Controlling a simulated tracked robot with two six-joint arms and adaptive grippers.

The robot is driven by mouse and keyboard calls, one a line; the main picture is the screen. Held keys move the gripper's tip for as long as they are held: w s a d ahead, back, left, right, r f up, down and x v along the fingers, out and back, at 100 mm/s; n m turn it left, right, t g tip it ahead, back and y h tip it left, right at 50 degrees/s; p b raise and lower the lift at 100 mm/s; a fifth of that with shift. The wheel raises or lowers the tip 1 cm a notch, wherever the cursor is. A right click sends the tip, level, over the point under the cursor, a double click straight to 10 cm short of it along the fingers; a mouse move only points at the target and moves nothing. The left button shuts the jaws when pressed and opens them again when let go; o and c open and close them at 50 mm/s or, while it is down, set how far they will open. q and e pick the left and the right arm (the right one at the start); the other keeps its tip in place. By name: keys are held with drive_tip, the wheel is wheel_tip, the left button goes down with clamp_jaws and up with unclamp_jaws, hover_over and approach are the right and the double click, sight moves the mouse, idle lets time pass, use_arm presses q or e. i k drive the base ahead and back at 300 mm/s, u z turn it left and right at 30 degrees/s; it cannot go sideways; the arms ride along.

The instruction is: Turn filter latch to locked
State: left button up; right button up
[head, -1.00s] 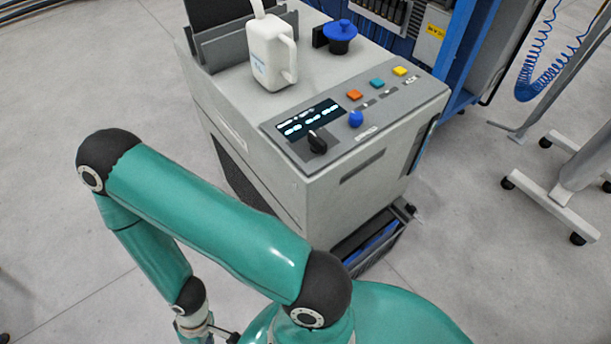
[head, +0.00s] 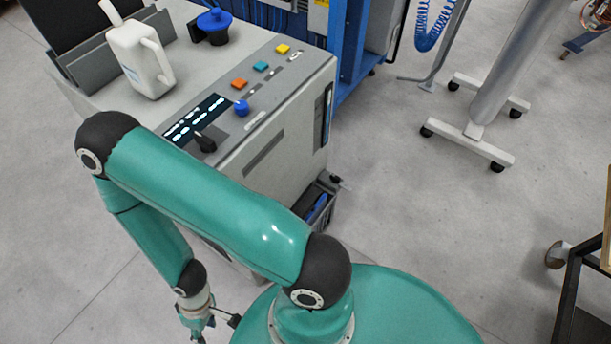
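A grey machine (head: 285,155) stands left of centre. No part of it is clearly marked as the filter latch. A black pointer knob (head: 205,143) and a blue knob (head: 241,108) sit on its control panel. A blue-topped fitting (head: 214,24) with a black block beside it is on the machine's top. A small dark handle-like part (head: 335,181) shows at the open lower bay. My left gripper (head: 197,333) is low at the bottom edge, partly cut off and apart from the panel. Its fingers are too unclear to read. My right gripper is out of view.
A white jug (head: 142,60) stands on the machine near a grey holder. Orange, teal and yellow buttons line the panel. A blue frame (head: 350,45) stands behind. A wheeled stand (head: 470,140) and a dark-framed cart (head: 575,290) are at right. Floor between is clear.

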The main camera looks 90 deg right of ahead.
sight(335, 179)
drive_tip(key=z, duration=0.55)
drive_tip(key=k, duration=0.4)
drive_tip(key=z, duration=1)
drive_tip(key=i, duration=0.4)
drive_tip(key=u, duration=0.15)
drive_tip(key=k, duration=0.65)
drive_tip(key=z, duration=0.3)
drive_tip(key=i, duration=0.75)
drive_tip(key=u, duration=0.15)
